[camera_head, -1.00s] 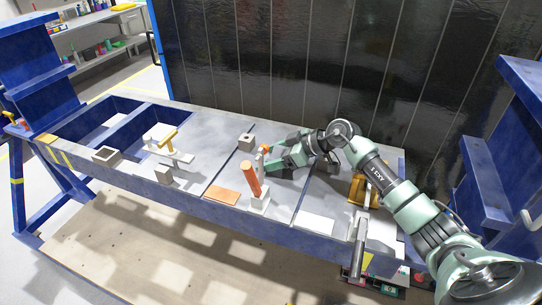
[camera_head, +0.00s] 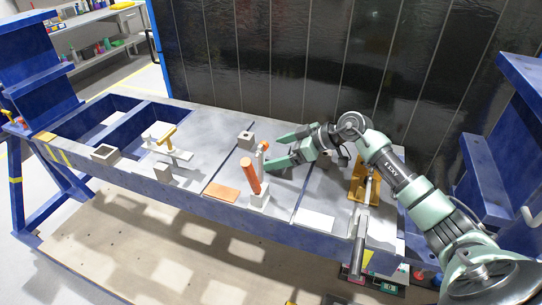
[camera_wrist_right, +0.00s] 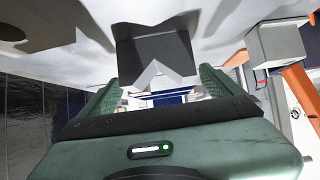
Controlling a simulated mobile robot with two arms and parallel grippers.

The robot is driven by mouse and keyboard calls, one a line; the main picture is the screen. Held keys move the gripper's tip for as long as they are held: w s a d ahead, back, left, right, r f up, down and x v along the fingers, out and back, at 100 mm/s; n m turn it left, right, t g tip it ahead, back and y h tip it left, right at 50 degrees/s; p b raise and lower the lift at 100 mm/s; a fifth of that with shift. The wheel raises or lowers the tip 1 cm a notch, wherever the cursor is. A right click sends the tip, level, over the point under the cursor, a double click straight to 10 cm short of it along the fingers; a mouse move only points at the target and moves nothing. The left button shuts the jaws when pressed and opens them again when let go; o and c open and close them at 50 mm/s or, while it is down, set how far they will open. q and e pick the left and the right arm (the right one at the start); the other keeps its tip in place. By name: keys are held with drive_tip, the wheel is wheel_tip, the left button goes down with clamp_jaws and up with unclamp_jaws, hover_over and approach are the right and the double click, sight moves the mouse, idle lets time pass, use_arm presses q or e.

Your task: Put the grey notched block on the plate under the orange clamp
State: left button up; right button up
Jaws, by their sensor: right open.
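The grey notched block (camera_head: 245,141) stands on the table near its back edge, just left of my right gripper. In the right wrist view the block (camera_wrist_right: 155,60) shows its V-shaped notch, straight ahead of the spread fingers. My right gripper (camera_head: 271,154) is open, with its fingers pointing left; I cannot tell whether they overlap the block's sides. The orange clamp (camera_head: 250,178) stands nearer the front, on a light base, with its orange handle upright and tilted. It also shows at the right of the wrist view (camera_wrist_right: 298,85). A plate under it is not clear. My left gripper is not in view.
A flat orange-brown plate (camera_head: 221,193) lies left of the clamp, and a white plate (camera_head: 315,222) lies front right. Other grey blocks (camera_head: 105,153) sit at the left. A dark wall stands behind the table.

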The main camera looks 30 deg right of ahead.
drive_tip(key=b+v, duration=0.1)
drive_tip(key=v, duration=0.7)
drive_tip(key=shift+s+d+f+b, duration=0.1)
drive_tip(key=shift+f+b, duration=0.05)
drive_tip(key=shift+b, duration=0.2)
drive_tip(key=shift+s+d+r, duration=0.2)
drive_tip(key=shift+s+r, duration=0.05)
drive_tip(key=shift+r, duration=0.2)
drive_tip(key=shift+f, duration=0.1)
